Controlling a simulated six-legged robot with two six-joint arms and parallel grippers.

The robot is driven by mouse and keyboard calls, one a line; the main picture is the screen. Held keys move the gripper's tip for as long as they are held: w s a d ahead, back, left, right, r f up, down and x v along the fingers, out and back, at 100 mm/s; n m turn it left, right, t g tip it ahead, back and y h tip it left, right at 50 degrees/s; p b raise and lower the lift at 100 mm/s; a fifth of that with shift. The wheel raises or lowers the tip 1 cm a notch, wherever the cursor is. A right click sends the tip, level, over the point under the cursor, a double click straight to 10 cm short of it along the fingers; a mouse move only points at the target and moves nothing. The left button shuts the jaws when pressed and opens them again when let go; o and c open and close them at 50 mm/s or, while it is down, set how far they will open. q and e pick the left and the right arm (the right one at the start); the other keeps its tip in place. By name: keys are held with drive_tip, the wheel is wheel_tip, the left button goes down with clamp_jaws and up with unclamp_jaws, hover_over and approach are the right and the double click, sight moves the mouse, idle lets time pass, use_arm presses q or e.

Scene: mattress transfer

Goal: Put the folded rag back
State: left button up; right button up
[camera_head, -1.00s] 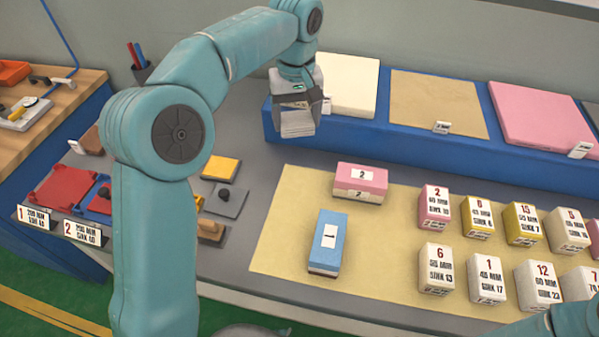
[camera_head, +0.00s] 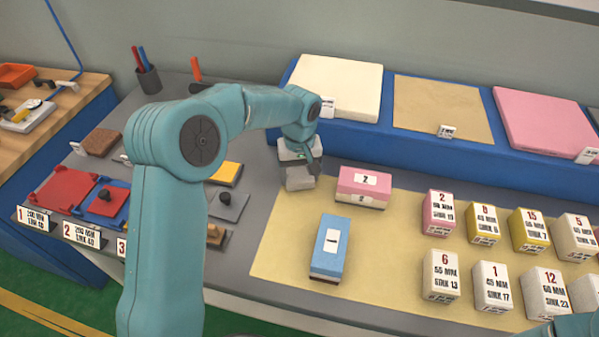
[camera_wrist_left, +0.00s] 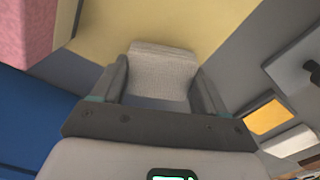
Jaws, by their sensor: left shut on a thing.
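The folded rag is a light grey woven pad (camera_wrist_left: 160,72) between the two fingers of my left gripper in the left wrist view. In the head view the rag (camera_head: 299,179) hangs below my left gripper (camera_head: 300,165), which is shut on it. It is just left of the pink block marked 2 (camera_head: 352,190), over the grey table near the tan mat's upper left corner. I cannot tell whether the rag touches the table. My right gripper is out of view; only a bit of teal arm shows at the lower right.
A blue raised shelf (camera_head: 420,148) behind holds white, tan and pink slabs. The tan mat (camera_head: 285,250) carries a blue block (camera_head: 328,248) and several numbered blocks. Tools and trays lie left, with a pen cup (camera_head: 148,79) behind. Grey table (camera_head: 250,165) near the rag is bare.

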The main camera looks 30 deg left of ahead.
sight(299, 175)
use_arm(q)
drive_tip(key=shift+f, duration=0.2)
drive_tip(key=o, duration=0.9)
drive_tip(key=shift+o, duration=0.2)
drive_tip(key=shift+r, duration=0.1)
wheel_tip(299, 175, up, 12)
drive_tip(key=shift+r+p, duration=0.2)
drive_tip(key=shift+p, duration=0.15)
drive_tip(key=shift+s, duration=0.1)
